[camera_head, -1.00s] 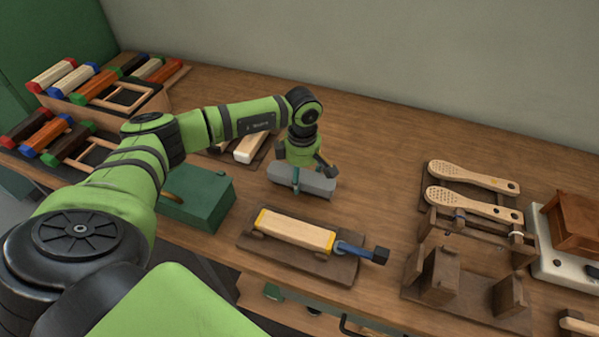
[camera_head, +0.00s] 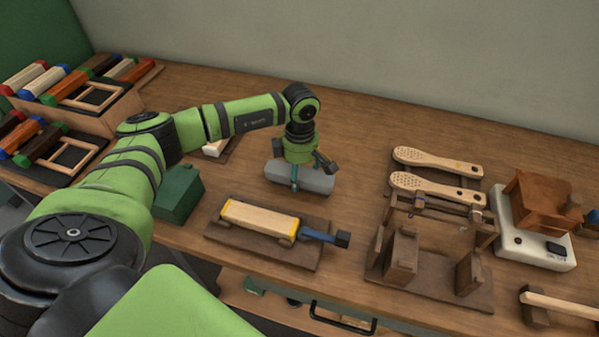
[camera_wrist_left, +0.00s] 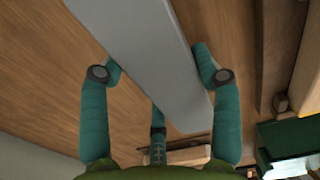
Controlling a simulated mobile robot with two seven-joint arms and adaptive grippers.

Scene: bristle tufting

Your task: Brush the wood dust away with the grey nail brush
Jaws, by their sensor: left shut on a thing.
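My left gripper (camera_head: 296,182) is shut on the grey nail brush (camera_head: 318,181), a long plain grey block. It is held roughly level, close to the table behind the clamped wooden block; I cannot tell whether it touches the table. In the left wrist view the grey brush (camera_wrist_left: 140,45) runs between the teal fingers of the left gripper (camera_wrist_left: 163,78). Its bristles are hidden. I cannot make out wood dust on the table (camera_head: 345,130). My right gripper is not in view.
A pale block with yellow ends (camera_head: 260,219) sits in a dark fixture with a blue handle (camera_head: 318,236). A green box (camera_head: 178,193) stands left. Paddle-shaped brush bodies (camera_head: 437,186) lie on a rack (camera_head: 445,225) at right, beside a white scale (camera_head: 535,245). The back of the table is clear.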

